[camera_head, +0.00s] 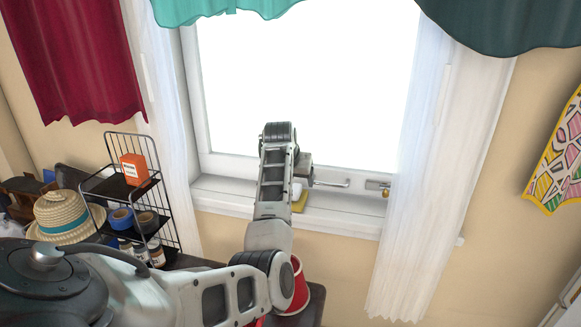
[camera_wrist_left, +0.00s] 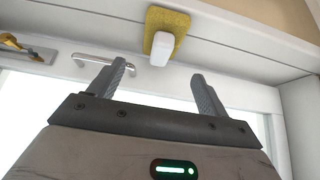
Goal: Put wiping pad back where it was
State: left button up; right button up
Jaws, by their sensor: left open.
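The wiping pad, a yellow pad with a white handle, rests on the white window sill (camera_head: 335,220). In the head view a yellow part of the pad (camera_head: 300,204) shows beside my left arm, which hides the rest. In the left wrist view the whole pad (camera_wrist_left: 178,22) shows at the top, beyond the fingertips. My left gripper (camera_head: 308,181) is just above the pad at the window. Its two fingers (camera_wrist_left: 158,72) are apart with nothing between them, and the white handle is just beyond the gap. My right gripper is not in view.
The window has a metal handle (camera_head: 331,184) and a latch (camera_head: 377,186) near the sill. White curtains hang on both sides. A red container (camera_head: 298,287) is below.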

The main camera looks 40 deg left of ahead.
pick_arm(q)
jog(key=s+d+f+m+t, duration=0.25)
jog(key=s+d+f, duration=0.3)
jog(key=d, duration=0.35)
jog(key=s+d+f+m+t, duration=0.2)
jog(key=s+d+f+m, duration=0.3)
jog(key=d, duration=0.4)
jog(key=s+d+r+t+h, duration=0.1)
jog(key=s+d+h, duration=0.6)
jog(key=s+d, duration=0.9)
jog(key=d, duration=0.2)
jog(key=shift+s+d, duration=0.2)
jog(key=shift+d, duration=0.1)
